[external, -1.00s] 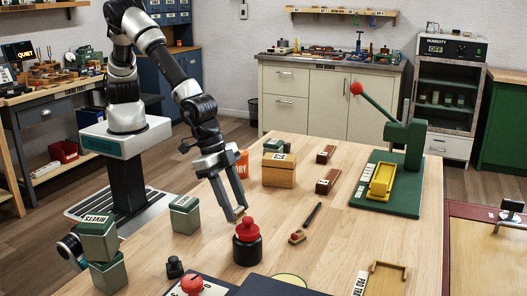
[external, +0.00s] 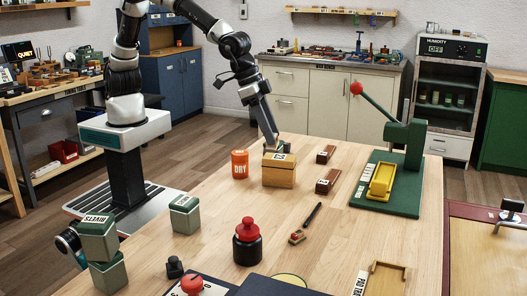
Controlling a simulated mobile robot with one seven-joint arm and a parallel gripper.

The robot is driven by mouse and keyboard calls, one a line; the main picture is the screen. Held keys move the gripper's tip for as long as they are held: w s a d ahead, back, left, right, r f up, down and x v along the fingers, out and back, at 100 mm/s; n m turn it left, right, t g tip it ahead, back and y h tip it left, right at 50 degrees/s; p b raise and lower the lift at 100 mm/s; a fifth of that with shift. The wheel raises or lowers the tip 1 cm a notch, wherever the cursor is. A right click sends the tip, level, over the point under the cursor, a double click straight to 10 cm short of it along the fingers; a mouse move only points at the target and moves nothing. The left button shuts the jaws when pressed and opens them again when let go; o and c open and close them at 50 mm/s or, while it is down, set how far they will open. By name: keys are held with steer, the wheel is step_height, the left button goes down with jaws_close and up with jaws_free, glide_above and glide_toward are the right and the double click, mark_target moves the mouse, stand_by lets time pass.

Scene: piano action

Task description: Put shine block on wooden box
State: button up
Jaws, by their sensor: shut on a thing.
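The wooden box (external: 279,176) is a light wood box with a white label, standing near the back left of the table. My gripper (external: 275,144) is at the far top edge of the box, pointing down, shut on a small block. The shine block cannot be made out clearly in the gripper now. In the earlier view it is a small tan piece between the fingertips. Whether it touches the box top cannot be told. A dark green item (external: 285,147) shows beside the fingertips, partly hidden.
An orange tin (external: 240,164) stands left of the box. Two brown blocks (external: 325,154) (external: 328,182) lie to its right. A black jar with red lid (external: 247,243), a green tin (external: 185,213) and a green press (external: 398,170) are also on the table.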

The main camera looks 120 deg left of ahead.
step_height(320, 180, up, 3)
steer(key=n, duration=0.2)
glide_above(283, 157)
steer(key=s+d, duration=0.1)
steer(key=s, duration=0.1)
steer(key=shift+y, duration=0.4)
step_height(283, 157, down, 6)
steer(key=shift+w+a+r, duration=0.15)
steer(key=shift+r, duration=0.1)
steer(key=shift+f+b, duration=0.35)
steer(key=shift+f, duration=1.8)
steer(key=shift+f, duration=0.2)
steer(key=o, duration=1)
